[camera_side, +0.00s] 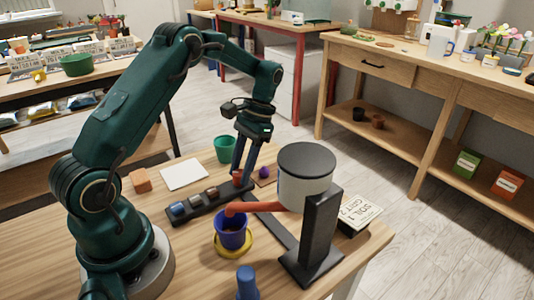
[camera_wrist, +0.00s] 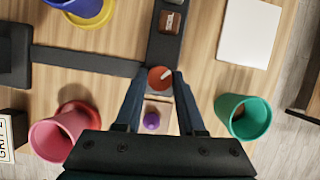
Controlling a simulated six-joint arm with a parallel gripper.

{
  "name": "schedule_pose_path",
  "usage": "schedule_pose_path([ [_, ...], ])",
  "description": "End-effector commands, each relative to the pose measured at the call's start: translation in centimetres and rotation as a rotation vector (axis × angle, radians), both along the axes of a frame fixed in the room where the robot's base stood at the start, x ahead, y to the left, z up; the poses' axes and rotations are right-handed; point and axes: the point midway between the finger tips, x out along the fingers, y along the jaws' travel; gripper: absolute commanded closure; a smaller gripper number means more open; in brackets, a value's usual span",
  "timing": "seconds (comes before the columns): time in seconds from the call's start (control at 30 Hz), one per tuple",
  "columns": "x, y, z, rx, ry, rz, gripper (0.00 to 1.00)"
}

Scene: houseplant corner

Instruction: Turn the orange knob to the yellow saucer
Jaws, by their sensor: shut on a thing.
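The orange knob (camera_wrist: 160,79) sits at the end of a dark bar, with a white mark on its top pointing up and to the right in the wrist view. My gripper (camera_side: 239,176) points down with its fingers on either side of the knob and is shut on it. In the side view the fingers partly hide the knob (camera_side: 237,173). The yellow saucer (camera_side: 233,244) holds a blue pot (camera_side: 231,234); the saucer also shows at the top left of the wrist view (camera_wrist: 104,17). An orange spout (camera_side: 251,207) from a grey drum (camera_side: 305,178) reaches over the pot.
A green pot (camera_wrist: 238,119) is right of my gripper in the wrist view. A purple ball (camera_wrist: 152,121) lies close by the knob. A pink pot (camera_wrist: 58,138) stands at the left. A white sheet (camera_side: 184,174) and orange block (camera_side: 141,180) lie on the table.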

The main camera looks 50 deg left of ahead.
Motion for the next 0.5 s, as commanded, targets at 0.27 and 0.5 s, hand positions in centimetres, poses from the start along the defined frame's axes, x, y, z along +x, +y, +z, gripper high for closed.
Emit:
schedule_pose_path([
  [0.27,-0.01,-0.02,0.05,0.000,0.000,-0.001,0.31],
  [0.5,0.01,-0.01,0.04,-0.001,0.000,-0.002,0.31],
])
